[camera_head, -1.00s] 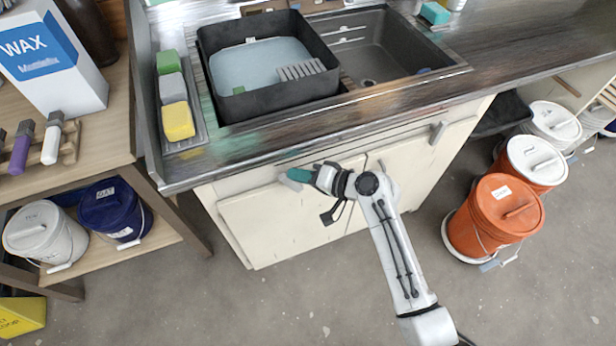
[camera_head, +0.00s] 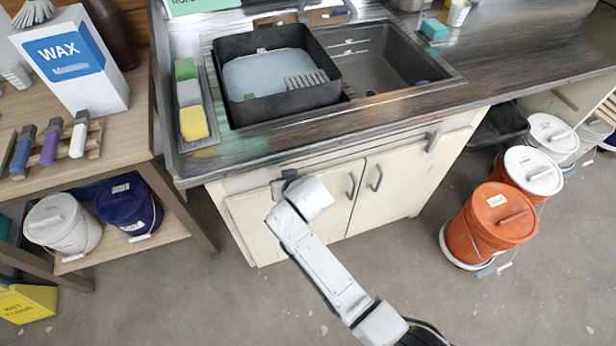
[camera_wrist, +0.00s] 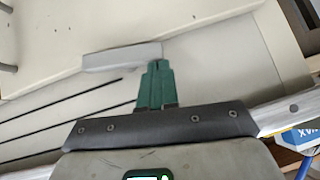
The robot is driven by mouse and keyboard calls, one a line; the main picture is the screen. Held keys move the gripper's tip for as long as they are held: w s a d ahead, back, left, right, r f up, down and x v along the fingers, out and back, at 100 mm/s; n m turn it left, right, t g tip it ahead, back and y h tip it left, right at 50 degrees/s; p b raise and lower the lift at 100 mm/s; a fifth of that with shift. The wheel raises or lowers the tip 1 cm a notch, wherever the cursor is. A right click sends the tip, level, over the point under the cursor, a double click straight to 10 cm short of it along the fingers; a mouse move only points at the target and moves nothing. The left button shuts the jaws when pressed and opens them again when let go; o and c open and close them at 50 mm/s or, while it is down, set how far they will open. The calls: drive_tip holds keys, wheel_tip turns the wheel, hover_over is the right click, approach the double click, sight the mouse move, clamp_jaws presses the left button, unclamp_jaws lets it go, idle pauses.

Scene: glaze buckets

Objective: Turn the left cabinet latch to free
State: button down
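The left cabinet latch (camera_wrist: 112,58) is a light grey bar on the cream cabinet front, lying roughly sideways in the wrist view. My gripper (camera_wrist: 157,66) has green fingers close together, with nothing seen between them. The fingertips overlap the latch's right end in that view; I cannot tell whether they touch it. In the head view my arm hides the latch and the fingers, in front of the left door (camera_head: 250,216) near its top. The right latch (camera_head: 433,141) is a grey bar set upright and slightly tilted at the cabinet's right.
Two door handles (camera_head: 351,186) (camera_head: 375,178) stand out near the middle of the cabinet. The counter edge (camera_head: 330,128) overhangs above my arm. A wooden shelf (camera_head: 190,222) with buckets is at the left. An orange bucket (camera_head: 487,222) stands at the right. Floor in front is clear.

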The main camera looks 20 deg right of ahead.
drive_tip(key=shift+a+f+h+b, duration=0.3)
drive_tip(key=shift+f+h+b, duration=0.05)
drive_tip(key=shift+f+h, duration=0.05)
drive_tip(key=shift+a, duration=0.15)
idle(0.4)
drive_tip(key=shift+r, duration=0.15)
drive_tip(key=s+r+p, duration=0.3)
drive_tip(key=s+r, duration=0.4)
drive_tip(key=r, duration=0.5)
drive_tip(key=shift+a, duration=0.15)
idle(0.4)
drive_tip(key=shift+r, duration=0.1)
